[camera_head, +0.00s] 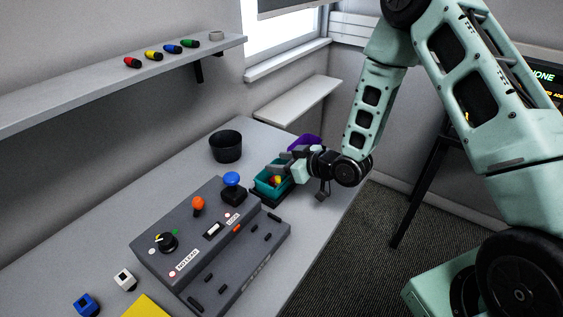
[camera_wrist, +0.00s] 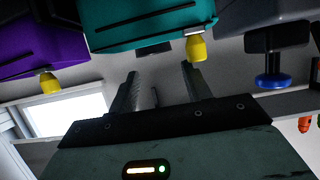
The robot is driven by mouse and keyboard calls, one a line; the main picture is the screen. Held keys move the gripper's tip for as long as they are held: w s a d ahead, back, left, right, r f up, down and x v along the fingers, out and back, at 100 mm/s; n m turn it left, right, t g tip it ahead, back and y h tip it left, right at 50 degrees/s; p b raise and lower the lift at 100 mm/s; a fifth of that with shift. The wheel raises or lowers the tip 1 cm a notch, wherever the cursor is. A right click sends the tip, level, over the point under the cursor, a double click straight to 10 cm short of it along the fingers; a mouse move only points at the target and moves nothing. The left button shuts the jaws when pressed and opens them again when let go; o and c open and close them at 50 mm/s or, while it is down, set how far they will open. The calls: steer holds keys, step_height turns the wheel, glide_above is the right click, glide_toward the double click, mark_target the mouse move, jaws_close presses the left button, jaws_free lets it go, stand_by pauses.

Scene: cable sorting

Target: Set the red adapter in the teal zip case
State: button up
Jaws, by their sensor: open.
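The teal zip case (camera_head: 263,188) stands on the desk, right of the blue-knobbed control box. A small red patch (camera_head: 274,182) shows inside its opening beside a yellow zip pull; it looks like the red adapter, but it is too small to be sure. My gripper (camera_head: 287,156) is just above and behind the case. In the wrist view, my gripper (camera_wrist: 158,85) has its two fingers apart with nothing between them. The teal case (camera_wrist: 150,28) shows there beyond the fingertips, with its yellow pull hanging at one corner.
A purple case (camera_head: 308,141) is close behind my gripper. A black cup (camera_head: 226,146) stands left of the teal case. The grey control box (camera_head: 205,235) fills the desk's front middle. A blue adapter (camera_head: 87,305) and a white one (camera_head: 125,280) lie left of it.

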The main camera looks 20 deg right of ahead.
steer(key=shift+r+p, duration=0.45)
steer(key=shift+r, duration=0.1)
steer(key=b+v, duration=0.1)
steer(key=v, duration=1.1)
steer(key=s+a+r+g+h, duration=0.45)
steer(key=s+a+g, duration=0.2)
steer(key=a, duration=0.25)
steer(key=s+a+r+g+h, duration=0.1)
steer(key=s+r+g, duration=0.1)
steer(key=s, duration=0.7)
steer(key=s+a+r+g+h, duration=0.1)
steer(key=s+a+r+g, duration=0.1)
steer(key=s, duration=0.7)
steer(key=shift+a+r+n+h, duration=0.3)
steer(key=shift+r+h, duration=0.05)
steer(key=shift+r, duration=0.45)
steer(key=shift+s, duration=0.1)
